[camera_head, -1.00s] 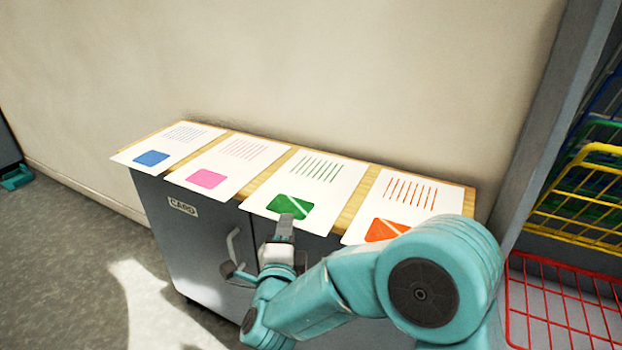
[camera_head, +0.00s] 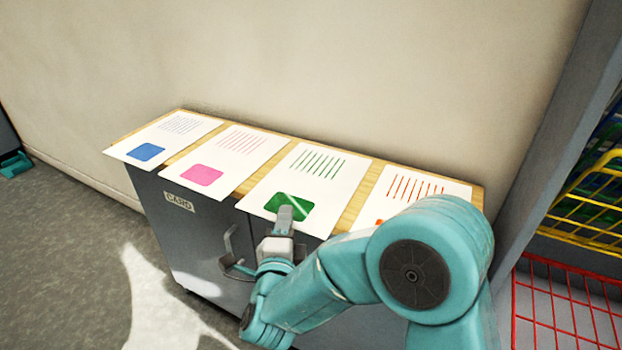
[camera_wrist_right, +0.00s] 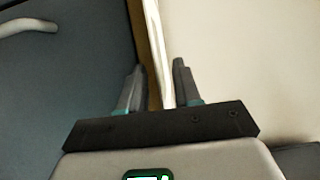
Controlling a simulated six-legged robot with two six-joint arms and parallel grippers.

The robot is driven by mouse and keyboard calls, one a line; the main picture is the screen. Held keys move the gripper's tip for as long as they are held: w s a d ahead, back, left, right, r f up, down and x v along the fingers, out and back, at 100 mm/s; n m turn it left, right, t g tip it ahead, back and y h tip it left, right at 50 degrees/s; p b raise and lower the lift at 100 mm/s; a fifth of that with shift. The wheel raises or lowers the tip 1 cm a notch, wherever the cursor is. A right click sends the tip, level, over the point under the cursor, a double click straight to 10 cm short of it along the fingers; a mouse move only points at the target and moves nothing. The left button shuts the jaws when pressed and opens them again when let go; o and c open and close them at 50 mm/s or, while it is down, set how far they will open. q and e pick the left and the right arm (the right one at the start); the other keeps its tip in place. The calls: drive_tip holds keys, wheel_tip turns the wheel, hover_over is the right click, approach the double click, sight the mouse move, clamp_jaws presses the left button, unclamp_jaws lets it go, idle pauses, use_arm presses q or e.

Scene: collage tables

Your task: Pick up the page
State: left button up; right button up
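Four printed pages lie in a row on the wooden cabinet top, their front edges overhanging. The page with the green block (camera_head: 312,175) is nearest my right gripper (camera_head: 286,214), whose visible finger overlaps its front edge and green block. In the right wrist view the right gripper (camera_wrist_right: 159,68) is open, its fingers apart on either side of a thin white page edge (camera_wrist_right: 156,45). I cannot tell whether either finger touches it. The other pages are blue (camera_head: 165,138), pink (camera_head: 228,155) and orange (camera_head: 415,188); my arm partly hides the orange one. My left gripper is not in view.
The grey cabinet (camera_head: 185,235) has a "CARD" label (camera_head: 179,202) and a protruding handle (camera_head: 228,242) just left of my right gripper. A plain wall (camera_head: 300,70) stands behind. A rack with yellow (camera_head: 590,195) and red (camera_head: 565,300) wire baskets is at right.

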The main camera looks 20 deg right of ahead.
clamp_jaws()
